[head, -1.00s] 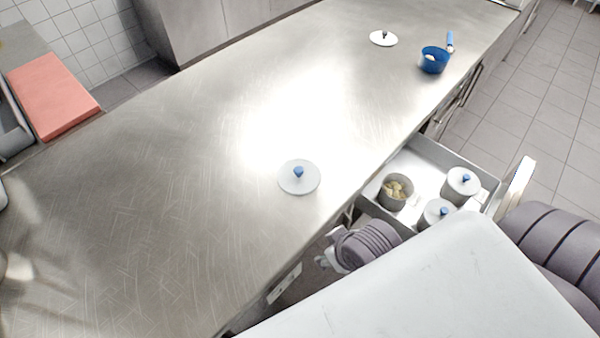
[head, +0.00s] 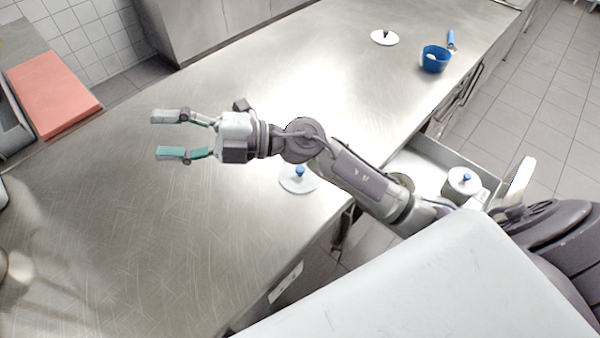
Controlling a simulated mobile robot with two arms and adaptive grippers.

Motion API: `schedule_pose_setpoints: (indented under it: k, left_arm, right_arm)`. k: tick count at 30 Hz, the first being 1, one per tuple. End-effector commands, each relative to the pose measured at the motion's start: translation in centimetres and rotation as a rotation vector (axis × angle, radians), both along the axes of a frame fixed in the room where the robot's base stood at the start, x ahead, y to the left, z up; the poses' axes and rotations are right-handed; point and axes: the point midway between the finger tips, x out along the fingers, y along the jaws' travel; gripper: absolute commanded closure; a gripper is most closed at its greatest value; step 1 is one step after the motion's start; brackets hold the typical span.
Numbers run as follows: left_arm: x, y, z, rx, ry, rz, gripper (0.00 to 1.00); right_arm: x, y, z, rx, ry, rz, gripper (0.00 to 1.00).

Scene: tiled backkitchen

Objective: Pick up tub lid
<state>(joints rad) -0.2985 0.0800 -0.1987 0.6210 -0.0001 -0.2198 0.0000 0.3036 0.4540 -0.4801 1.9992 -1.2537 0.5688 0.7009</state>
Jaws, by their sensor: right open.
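The tub lid (head: 297,185), a pale round disc with a blue knob, lies on the steel counter, partly hidden behind my right arm. My right gripper (head: 163,135) is over the counter to the left of the lid, pointing left. Its two teal-padded fingers are apart with nothing between them. A tub (head: 403,181) in the open drawer is mostly hidden behind my right arm. My left gripper is not in view.
The open drawer (head: 432,160) also holds a lidded pot (head: 462,184). A white lid with a dark knob (head: 384,38) and a blue pan (head: 435,62) stand at the far end of the counter (head: 100,240). A red board (head: 52,95) lies at left.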

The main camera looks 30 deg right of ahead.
Motion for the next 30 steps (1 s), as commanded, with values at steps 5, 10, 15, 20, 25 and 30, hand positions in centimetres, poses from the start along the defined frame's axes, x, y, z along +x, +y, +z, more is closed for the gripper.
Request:
schedule_pose_setpoints:
  k: [5,10,15,20,25,30]
  left_arm:
    - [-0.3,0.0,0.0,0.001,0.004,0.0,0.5]
    - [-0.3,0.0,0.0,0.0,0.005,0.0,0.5]
    - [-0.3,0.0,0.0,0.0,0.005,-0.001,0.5]
    - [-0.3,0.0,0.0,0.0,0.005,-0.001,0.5]
    - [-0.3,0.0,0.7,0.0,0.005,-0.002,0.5]
    - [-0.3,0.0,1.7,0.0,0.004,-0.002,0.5]
  right_arm:
    - [-0.2,-1.0,-7.9,-0.588,-0.024,0.238,0.44]
    - [2.1,-9.7,-13.8,-1.154,0.136,0.268,0.44]
    - [3.6,-19.1,-14.4,-1.539,0.353,0.173,0.44]
    - [3.9,-23.7,-13.6,-1.697,0.481,0.1,0.44]
    - [3.7,-24.6,-15.2,-1.726,0.514,0.088,0.44]
    - [3.7,-24.5,-18.6,-1.724,0.511,0.09,0.44]
